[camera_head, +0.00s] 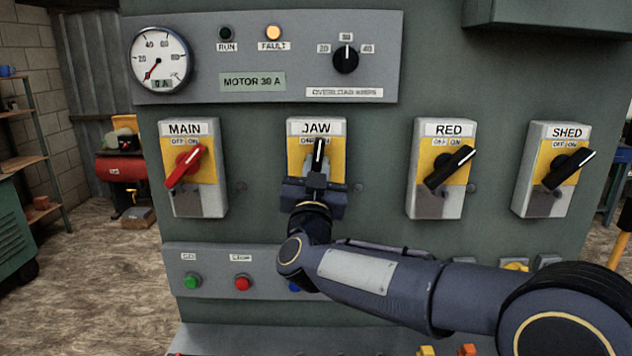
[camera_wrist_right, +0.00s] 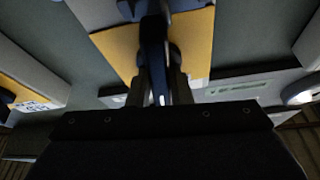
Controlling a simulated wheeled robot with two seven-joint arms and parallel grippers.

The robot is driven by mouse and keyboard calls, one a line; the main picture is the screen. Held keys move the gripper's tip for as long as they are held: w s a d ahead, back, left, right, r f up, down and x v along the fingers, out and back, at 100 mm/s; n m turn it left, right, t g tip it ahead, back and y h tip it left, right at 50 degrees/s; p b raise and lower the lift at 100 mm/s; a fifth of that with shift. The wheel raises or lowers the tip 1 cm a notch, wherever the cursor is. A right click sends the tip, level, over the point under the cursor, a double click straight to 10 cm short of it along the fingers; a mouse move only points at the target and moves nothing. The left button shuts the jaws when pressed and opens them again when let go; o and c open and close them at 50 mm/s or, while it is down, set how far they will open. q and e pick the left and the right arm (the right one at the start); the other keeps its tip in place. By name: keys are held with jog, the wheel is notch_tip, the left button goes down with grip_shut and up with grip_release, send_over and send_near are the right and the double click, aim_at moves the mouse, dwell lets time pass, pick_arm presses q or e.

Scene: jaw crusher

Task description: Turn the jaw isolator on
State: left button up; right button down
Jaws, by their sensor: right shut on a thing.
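The jaw isolator (camera_head: 334,160) is a grey box with a yellow plate under a JAW label, in the middle of the panel in the head view. Its black handle (camera_head: 319,152) points nearly straight up, between the OFF and ON marks, which are partly covered. My right gripper (camera_head: 317,182) is in front of the isolator and shut on the handle. In the right wrist view the dark handle (camera_wrist_right: 153,55) runs between the two fingers against the yellow plate (camera_wrist_right: 192,48). My left gripper is not in view.
The MAIN isolator (camera_head: 186,166) with a red handle is left of it. The RED (camera_head: 449,168) and SHED (camera_head: 562,168) isolators, with black handles, are to the right. Above are a gauge (camera_head: 160,60), a lit FAULT lamp (camera_head: 274,32) and an overload knob (camera_head: 346,59). Push buttons (camera_head: 243,283) sit below.

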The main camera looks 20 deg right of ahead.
jog(key=m+h, duration=0.1)
jog(key=m, duration=0.1)
jog(key=m+g+h+b, duration=0.1)
jog(key=m, duration=0.2)
jog(key=shift+f+g+h, duration=0.1)
jog(key=shift+g+h, duration=0.2)
jog(key=shift+h, duration=0.1)
jog(key=shift+m+g+h+b, duration=0.3)
jog(key=shift+m+g, duration=0.1)
jog(key=shift+m, duration=0.9)
jog(key=shift+m+g+h+b, duration=0.3)
jog(key=shift+m+g, duration=0.1)
jog(key=shift+m, duration=0.9)
jog(key=c, duration=1.3)
grip_release()
jog(key=b+v, duration=0.1)
jog(key=v, duration=0.6)
jog(key=shift+s+a, duration=0.2)
jog(key=shift+s, duration=0.1)
